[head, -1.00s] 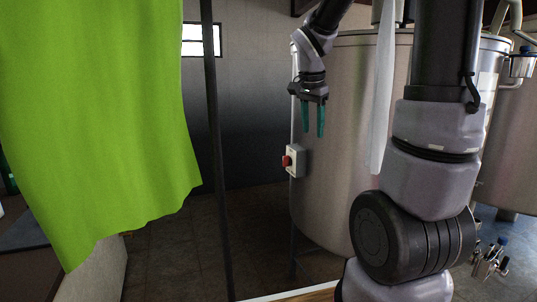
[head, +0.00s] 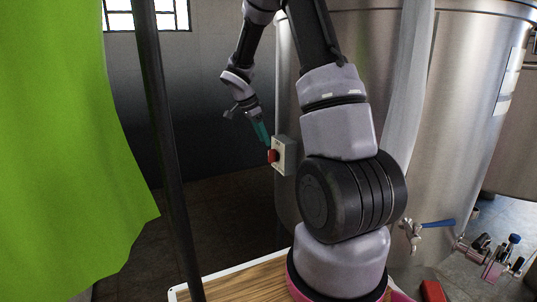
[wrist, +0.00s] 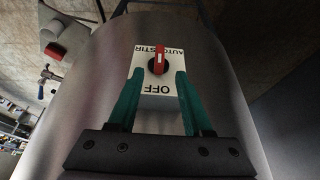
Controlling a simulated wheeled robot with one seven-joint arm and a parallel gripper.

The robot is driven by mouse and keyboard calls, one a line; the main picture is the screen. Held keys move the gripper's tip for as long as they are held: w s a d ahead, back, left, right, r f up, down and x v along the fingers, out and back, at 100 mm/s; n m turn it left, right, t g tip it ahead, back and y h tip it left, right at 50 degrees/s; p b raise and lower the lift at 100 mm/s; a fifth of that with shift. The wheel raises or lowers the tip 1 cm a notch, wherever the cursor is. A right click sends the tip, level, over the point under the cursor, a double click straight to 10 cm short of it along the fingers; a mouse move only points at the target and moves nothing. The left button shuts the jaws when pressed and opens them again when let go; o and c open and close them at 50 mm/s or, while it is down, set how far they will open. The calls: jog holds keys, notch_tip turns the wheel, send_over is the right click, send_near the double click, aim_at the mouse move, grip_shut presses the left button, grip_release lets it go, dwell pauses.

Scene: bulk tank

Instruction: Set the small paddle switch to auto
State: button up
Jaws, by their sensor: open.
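The switch is a pale box on the steel tank's side; its red knob (head: 272,156) and box (head: 285,152) show in the head view. In the wrist view the plate (wrist: 158,88) reads AUTO, STIR and OFF, upside down, with OFF nearest me. The red knob (wrist: 159,62) has a white line and stands nearly lengthwise in the picture, its far end leaning slightly right. My gripper (wrist: 160,74) is open, its teal fingertips on either side of the knob's near end. Contact cannot be told. In the head view my gripper (head: 266,143) slants down to the box.
The steel tank (head: 460,110) curves behind the switch. A blue-handled valve (head: 428,224) sits low on the right. A green curtain (head: 60,150) and dark post (head: 165,150) stand left. The wrist view shows another grey box (wrist: 52,28) with a red part at upper left.

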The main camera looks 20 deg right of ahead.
aim_at(271, 154)
jog(key=x, duration=0.8)
jog(key=shift+c, duration=0.3)
grip_shut()
